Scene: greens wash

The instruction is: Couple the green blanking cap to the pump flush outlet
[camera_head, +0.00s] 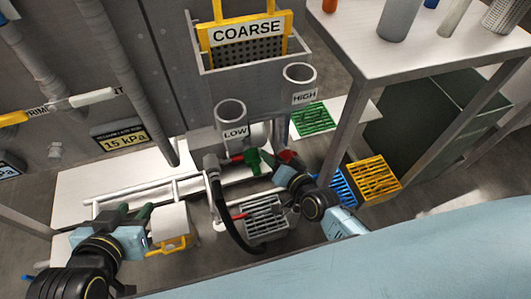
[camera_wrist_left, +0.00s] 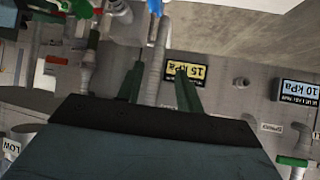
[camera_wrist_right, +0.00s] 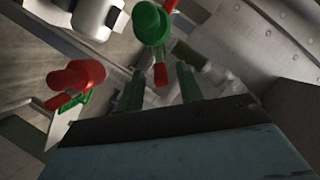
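A green round cap-like piece (camera_head: 253,161) shows low in the middle of the head view, beside red parts and a grey fitting. A green round piece with a red tab (camera_wrist_right: 152,22) is ahead of my right fingers in the right wrist view. My right gripper (camera_head: 277,166) is close to the green piece, its fingers apart with no clear contact. I cannot tell which fitting is the pump flush outlet. My left gripper (camera_head: 134,212) is open and empty, away at the left. Its fingers (camera_wrist_left: 160,88) are apart in the left wrist view, with a grey pipe beyond.
LOW (camera_head: 234,132) and HIGH (camera_head: 304,97) cylinders stand behind the fittings. A black hose (camera_head: 224,222) curves past a grey grate (camera_head: 265,216). Blue and yellow (camera_head: 374,178) grates lie right. A white table (camera_head: 440,55) stands at the upper right. A red cylinder (camera_wrist_right: 75,75) is near my right gripper.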

